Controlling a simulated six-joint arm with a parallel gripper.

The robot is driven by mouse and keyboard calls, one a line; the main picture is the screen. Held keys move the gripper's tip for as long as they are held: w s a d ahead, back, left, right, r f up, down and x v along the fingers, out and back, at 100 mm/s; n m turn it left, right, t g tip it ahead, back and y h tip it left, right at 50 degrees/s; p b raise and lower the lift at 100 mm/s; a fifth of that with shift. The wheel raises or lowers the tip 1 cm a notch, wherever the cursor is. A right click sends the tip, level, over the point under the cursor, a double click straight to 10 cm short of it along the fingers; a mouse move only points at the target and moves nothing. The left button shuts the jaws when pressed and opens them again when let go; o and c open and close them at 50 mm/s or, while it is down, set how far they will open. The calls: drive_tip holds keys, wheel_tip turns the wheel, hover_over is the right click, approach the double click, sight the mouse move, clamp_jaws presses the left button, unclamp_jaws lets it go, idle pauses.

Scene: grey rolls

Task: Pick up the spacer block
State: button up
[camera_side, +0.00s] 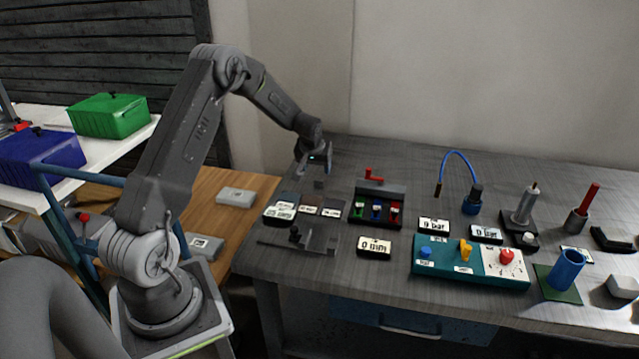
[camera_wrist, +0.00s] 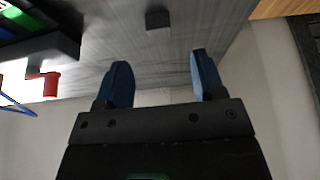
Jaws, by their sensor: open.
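A small dark grey block (camera_side: 319,184), which looks like the spacer block, sits on the grey table just below my gripper (camera_side: 316,163). In the wrist view the block (camera_wrist: 157,18) is near the top edge, beyond the fingertips and roughly in line with the gap between them. My gripper (camera_wrist: 160,68) is open and empty, with its two blue fingers apart. It is above the table and does not touch the block.
A dark rack with coloured parts and a red handle (camera_side: 374,175) stands right of the block. Dark labelled trays (camera_side: 308,207) lie in front of it. A teal panel with knobs (camera_side: 433,272) is further right. The table behind the rack is clear.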

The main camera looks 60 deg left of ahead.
sight(320, 179)
drive_tip(key=x, duration=0.7)
drive_tip(key=shift+w+a, duration=0.15)
drive_tip(key=shift+w, duration=0.1)
drive_tip(key=c, duration=1.1)
